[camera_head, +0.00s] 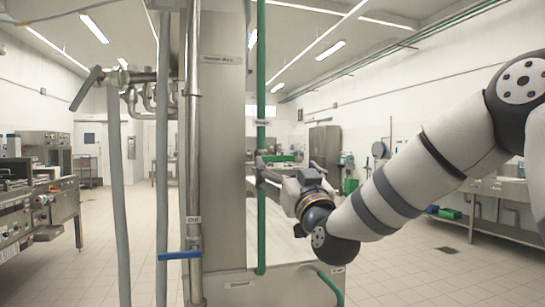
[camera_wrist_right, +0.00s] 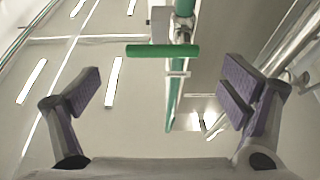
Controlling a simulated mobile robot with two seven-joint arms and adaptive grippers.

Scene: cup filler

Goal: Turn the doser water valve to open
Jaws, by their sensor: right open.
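A green valve handle (camera_head: 284,158) sits on the green vertical pipe (camera_head: 261,215) beside the steel column; the small labels are too blurred to read surely. In the right wrist view the green handle (camera_wrist_right: 163,51) lies crosswise, ahead of and between my spread fingers. My right gripper (camera_head: 272,172) is at the pipe, just below and beside the handle in the head view. It is open and empty in the wrist view (camera_wrist_right: 164,85), with no finger visibly touching the handle. The gripper partly hides the valve area in the head view. My left gripper is not in view.
A steel column (camera_head: 222,170) stands left of the green pipe. A steel pipe has a blue valve handle (camera_head: 180,255). A grey lever (camera_head: 87,88) is at upper left. A lower green pipe (camera_head: 329,286) bends near the machine's base. The floor at right is mostly clear.

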